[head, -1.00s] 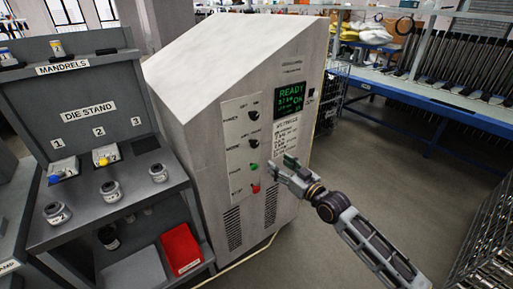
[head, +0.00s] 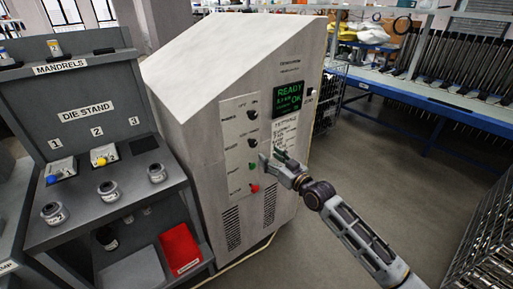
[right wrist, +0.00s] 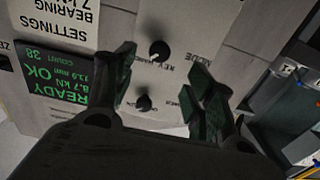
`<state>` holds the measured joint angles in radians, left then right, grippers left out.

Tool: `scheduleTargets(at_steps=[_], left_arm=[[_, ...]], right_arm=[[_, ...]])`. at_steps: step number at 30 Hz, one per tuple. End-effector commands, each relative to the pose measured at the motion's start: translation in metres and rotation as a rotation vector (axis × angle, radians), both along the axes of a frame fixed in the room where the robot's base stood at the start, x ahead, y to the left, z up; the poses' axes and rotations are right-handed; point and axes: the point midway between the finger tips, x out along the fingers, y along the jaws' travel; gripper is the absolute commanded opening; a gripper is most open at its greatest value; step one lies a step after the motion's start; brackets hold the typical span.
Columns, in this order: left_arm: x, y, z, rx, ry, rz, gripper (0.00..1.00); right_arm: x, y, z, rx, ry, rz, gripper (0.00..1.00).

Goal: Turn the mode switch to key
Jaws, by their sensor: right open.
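The mode switch (head: 252,143) is a black round knob on the pale control panel (head: 238,175) of the grey machine. It sits below the black power knob (head: 252,115) and above the green button (head: 252,166). In the right wrist view the panel appears upside down, and the mode switch (right wrist: 159,50) shows between the open fingers with a small pale mark. I cannot tell for sure which label the mark points at. My right gripper (head: 272,157) is open and empty, in front of the panel near the switch. My left gripper is not in view.
A red button (head: 254,188) is lowest on the panel. The green display (head: 288,96) reads READY and OK. The die stand (head: 86,96) with a red bin (head: 180,248) stands left of the machine. A blue-edged bench (head: 440,108) is at the back right. The floor between is clear.

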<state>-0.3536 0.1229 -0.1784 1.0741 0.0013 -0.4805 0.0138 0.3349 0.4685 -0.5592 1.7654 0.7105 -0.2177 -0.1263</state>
Motion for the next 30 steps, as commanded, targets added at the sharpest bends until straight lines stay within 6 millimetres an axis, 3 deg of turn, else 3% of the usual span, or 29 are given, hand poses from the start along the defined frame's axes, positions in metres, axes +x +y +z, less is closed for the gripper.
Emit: scheduleTargets(at_steps=[21, 30], left_arm=[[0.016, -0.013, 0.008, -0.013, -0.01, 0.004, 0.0], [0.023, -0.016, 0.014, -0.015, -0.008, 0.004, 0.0]], right_arm=[[0.056, 0.041, 0.0, 0.001, -0.001, 0.0, 0.55], [0.072, 0.052, 0.0, 0.0, 0.0, 0.0, 0.55]])
